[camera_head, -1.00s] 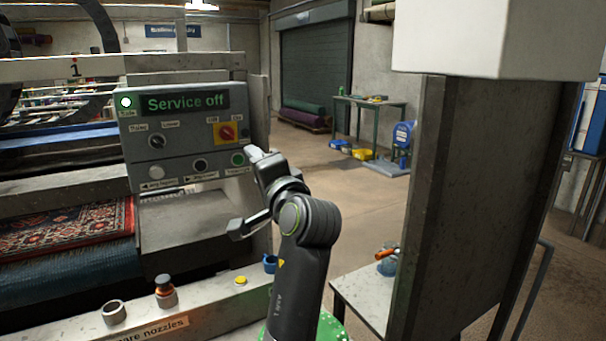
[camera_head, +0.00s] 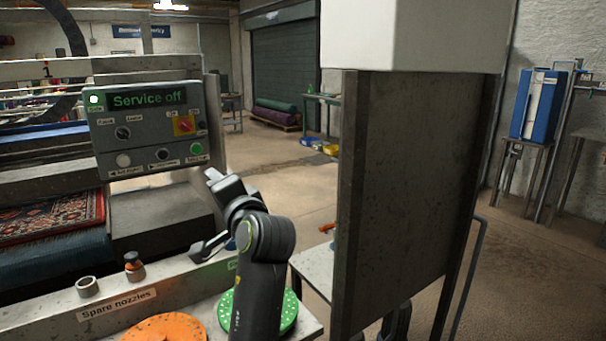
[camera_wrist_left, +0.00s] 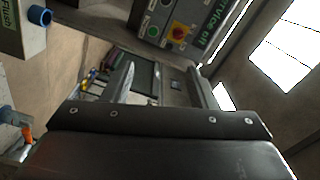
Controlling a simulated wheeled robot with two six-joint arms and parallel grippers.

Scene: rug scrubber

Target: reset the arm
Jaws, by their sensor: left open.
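My left arm comes up from the bottom of the head view. Its gripper (camera_head: 205,213) is open and empty, with its two fingers spread in front of the control panel's lower right. The wrist view shows the same open fingers (camera_wrist_left: 165,88) with nothing between them. The grey control panel (camera_head: 150,135) reads "Service off" and has a lit green lamp and a red knob on a yellow plate. Part of the panel also shows at the top of the wrist view (camera_wrist_left: 175,25). My right gripper is not seen.
Orange (camera_head: 165,328) and green (camera_head: 288,312) discs lie on the ledge below, beside spare nozzles (camera_head: 134,266). A patterned rug (camera_head: 45,218) lies at left. Open floor (camera_head: 285,180) lies behind.

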